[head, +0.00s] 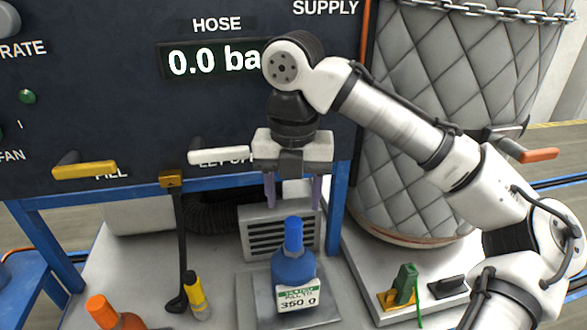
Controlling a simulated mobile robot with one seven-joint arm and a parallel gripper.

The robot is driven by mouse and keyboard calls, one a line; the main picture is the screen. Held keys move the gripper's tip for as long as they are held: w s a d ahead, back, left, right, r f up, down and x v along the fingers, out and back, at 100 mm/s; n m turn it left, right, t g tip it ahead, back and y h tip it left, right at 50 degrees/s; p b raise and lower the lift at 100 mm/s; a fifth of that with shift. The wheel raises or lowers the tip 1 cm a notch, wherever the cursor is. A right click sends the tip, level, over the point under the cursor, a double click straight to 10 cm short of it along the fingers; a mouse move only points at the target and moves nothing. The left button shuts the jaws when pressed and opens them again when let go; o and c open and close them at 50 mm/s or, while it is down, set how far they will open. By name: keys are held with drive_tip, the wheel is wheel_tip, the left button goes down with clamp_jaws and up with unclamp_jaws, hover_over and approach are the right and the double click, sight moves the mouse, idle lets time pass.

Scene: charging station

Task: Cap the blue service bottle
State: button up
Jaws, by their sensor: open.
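The blue service bottle (292,268) stands upright on a grey metal plate, with a white and green label reading 350 g on its front. A brighter blue cylindrical piece (293,235) sits upright on top of it; I cannot tell whether this is a cap or how firmly it is seated. My gripper (293,202) points down, above and slightly behind the bottle's top in the picture. Its two purple fingers are spread wide with nothing between them. The gripper appears apart from the bottle.
A green piece (404,283) on a yellow base stands right. Behind are a vented grey box (281,238), blue frame (336,215), dark panel (110,105) with handles, and quilted tank (450,110).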

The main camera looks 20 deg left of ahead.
sight(293, 222)
drive_tip(key=shift+r, duration=2.6)
drive_tip(key=shift+s+f, duration=0.1)
